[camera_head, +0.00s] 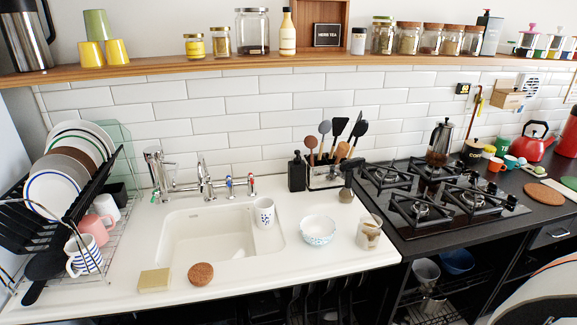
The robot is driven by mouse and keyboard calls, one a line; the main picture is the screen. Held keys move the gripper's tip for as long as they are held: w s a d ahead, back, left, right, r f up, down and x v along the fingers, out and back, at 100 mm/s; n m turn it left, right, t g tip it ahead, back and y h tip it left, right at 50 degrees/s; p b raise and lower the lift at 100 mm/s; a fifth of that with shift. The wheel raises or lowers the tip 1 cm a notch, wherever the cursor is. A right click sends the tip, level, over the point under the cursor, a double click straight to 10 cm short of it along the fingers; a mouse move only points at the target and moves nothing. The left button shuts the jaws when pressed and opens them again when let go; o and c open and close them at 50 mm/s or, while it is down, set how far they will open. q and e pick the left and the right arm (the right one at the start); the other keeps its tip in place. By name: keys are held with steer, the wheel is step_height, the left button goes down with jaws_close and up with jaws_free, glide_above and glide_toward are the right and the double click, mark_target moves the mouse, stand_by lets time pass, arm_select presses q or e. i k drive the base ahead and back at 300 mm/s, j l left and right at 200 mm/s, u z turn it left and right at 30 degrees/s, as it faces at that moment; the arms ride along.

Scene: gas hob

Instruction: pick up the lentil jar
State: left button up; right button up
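No label that I can read names lentils, so I cannot tell which jar is the lentil jar. An open glass jar (368,232) with some brownish contents stands upright on the white counter, right of the patterned bowl (318,231). Several wooden-lidded jars (407,40) with dry goods stand in a row on the right part of the wall shelf. A large clear jar (252,33) and two smaller jars with yellowish contents (194,46) (220,42) stand further left on it. Neither gripper is in view.
The sink (210,235) holds a cup at its right edge. A round brown cork-like piece (200,274) and a yellowish block (154,281) lie at the counter's front. The hob (440,195) is right, the dish rack (75,250) left. A utensil holder (325,175) stands behind.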

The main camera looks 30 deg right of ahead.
mark_target(369, 229)
steer(key=z, duration=1.45)
